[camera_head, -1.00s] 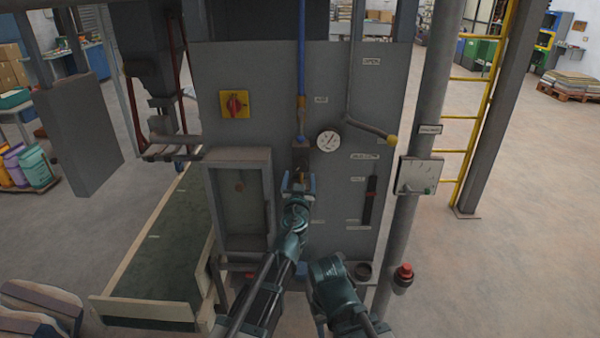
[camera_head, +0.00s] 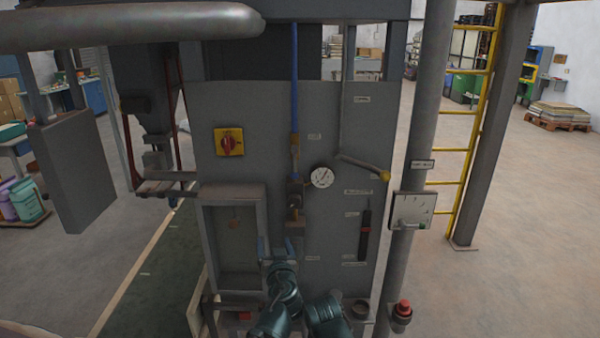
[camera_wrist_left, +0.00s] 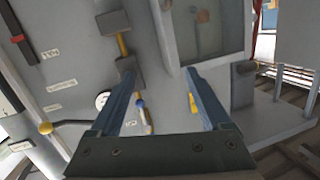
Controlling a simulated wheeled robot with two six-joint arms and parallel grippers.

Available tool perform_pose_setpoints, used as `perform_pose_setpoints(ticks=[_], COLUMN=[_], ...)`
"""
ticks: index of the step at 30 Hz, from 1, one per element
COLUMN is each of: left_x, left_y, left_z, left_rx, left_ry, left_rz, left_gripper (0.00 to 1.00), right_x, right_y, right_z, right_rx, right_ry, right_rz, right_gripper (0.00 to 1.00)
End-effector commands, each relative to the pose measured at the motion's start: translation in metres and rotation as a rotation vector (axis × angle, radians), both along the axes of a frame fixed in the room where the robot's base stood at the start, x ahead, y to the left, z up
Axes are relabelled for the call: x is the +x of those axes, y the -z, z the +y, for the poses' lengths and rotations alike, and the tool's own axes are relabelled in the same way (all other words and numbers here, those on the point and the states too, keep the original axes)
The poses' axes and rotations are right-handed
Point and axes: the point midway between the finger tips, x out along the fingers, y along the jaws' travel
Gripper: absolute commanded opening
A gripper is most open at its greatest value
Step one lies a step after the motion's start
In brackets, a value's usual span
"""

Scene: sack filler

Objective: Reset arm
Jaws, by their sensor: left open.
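My left gripper (camera_head: 277,247) is open and empty in the head view, with its two blue fingers pointing at the grey panel (camera_head: 335,125). It is below the small valve (camera_head: 295,193) on the blue air line (camera_head: 294,75), apart from it. In the left wrist view the same gripper (camera_wrist_left: 165,74) has its fingers spread with nothing between them, and the panel shows turned over. The elbow of my right arm (camera_head: 326,316) shows at the bottom edge; its gripper is out of sight.
The panel carries a red and yellow switch (camera_head: 229,142), a round gauge (camera_head: 322,177), a yellow-tipped lever (camera_head: 384,176) and an open-fronted box (camera_head: 234,240). A red button (camera_head: 403,309) sits low right. Open floor (camera_head: 520,230) lies to the right.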

Motion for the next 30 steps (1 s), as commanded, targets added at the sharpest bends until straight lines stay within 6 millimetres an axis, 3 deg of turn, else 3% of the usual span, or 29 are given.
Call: perform_pose_setpoints(ticks=[3,6,9,12,15,19,23,30], left_x=[-0.032,-0.072,-0.119,-0.166,-0.205,-0.237,-0.250,-0.251], left_y=[0.048,0.095,0.137,0.165,0.179,0.185,0.186,0.186], left_z=[0.031,0.040,0.034,0.018,0.001,-0.015,-0.021,-0.022], left_rx=[0.021,0.040,0.056,0.065,0.068,0.070,0.070,0.071], left_ry=[-0.144,-0.193,-0.157,-0.058,0.066,0.197,0.256,0.262], left_rz=[0.244,0.518,0.809,1.068,1.262,1.412,1.468,1.473], left_gripper=[0.81,0.81,0.81,0.81,0.81,0.81,0.81,0.81], right_x=[0.000,0.000,0.000,0.000,0.000,0.000,0.000,0.000], right_y=[0.000,0.000,0.000,0.000,0.000,0.000,0.000,0.000], right_z=[0.000,0.000,0.000,0.000,0.000,0.000,0.000,0.000], right_rx=[0.000,0.000,0.000,0.000,0.000,0.000,0.000,0.000], right_ry=[0.000,0.000,0.000,0.000,0.000,0.000,0.000,0.000], right_rz=[0.000,0.000,0.000,0.000,0.000,0.000,0.000,0.000], right_gripper=[0.50,0.50,0.50,0.50,0.50,0.50,0.50,0.50])
